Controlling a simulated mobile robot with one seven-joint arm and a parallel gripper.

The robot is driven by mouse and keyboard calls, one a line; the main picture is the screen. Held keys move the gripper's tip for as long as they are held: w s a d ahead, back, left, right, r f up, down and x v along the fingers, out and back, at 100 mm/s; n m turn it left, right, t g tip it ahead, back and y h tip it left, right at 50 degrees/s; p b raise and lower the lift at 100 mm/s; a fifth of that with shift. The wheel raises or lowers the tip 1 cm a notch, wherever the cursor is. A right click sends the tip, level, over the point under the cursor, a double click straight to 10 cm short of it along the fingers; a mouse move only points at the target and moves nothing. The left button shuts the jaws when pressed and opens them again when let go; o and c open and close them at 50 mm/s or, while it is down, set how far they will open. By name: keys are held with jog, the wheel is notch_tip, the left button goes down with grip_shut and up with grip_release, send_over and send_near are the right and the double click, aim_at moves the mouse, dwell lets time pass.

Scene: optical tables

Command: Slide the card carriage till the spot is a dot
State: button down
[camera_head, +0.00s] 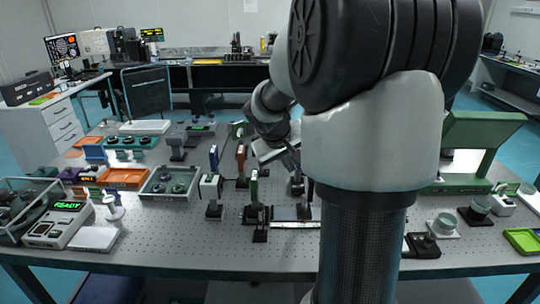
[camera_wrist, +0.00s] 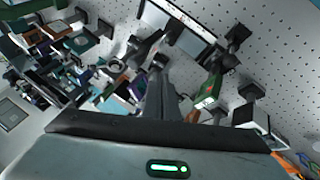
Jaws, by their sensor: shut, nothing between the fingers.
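A pale rail (camera_head: 292,224) lies near the front of the optical table, with a dark carriage (camera_head: 304,212) on it partly hidden by my arm. In the wrist view the rail (camera_wrist: 201,48) runs across the top, and a dark upright part, likely the card carriage (camera_wrist: 172,32), stands on it. My gripper (camera_wrist: 161,66) is shut and empty, its fingers pointing toward the rail and apart from the carriage as far as I can tell. I cannot make out a light spot.
Posts with optics stand close around the rail, among them a green-edged plate (camera_wrist: 209,93) and a white-bodied mount (camera_head: 211,187). A grey tray (camera_head: 146,189) and an orange tray (camera_head: 124,177) lie to the left.

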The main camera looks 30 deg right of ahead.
jog(key=d, duration=0.1)
jog(key=d+f, duration=0.1)
jog(key=d, duration=0.1)
jog(key=d+f, duration=0.1)
jog(key=d, duration=0.1)
jog(key=shift+w+f+p, duration=0.15)
jog(key=shift+p, duration=0.2)
jog(key=s+d, duration=0.2)
jog(key=d, duration=0.2)
jog(key=shift+s+d+p, duration=0.2)
jog(key=shift+s+p, duration=0.2)
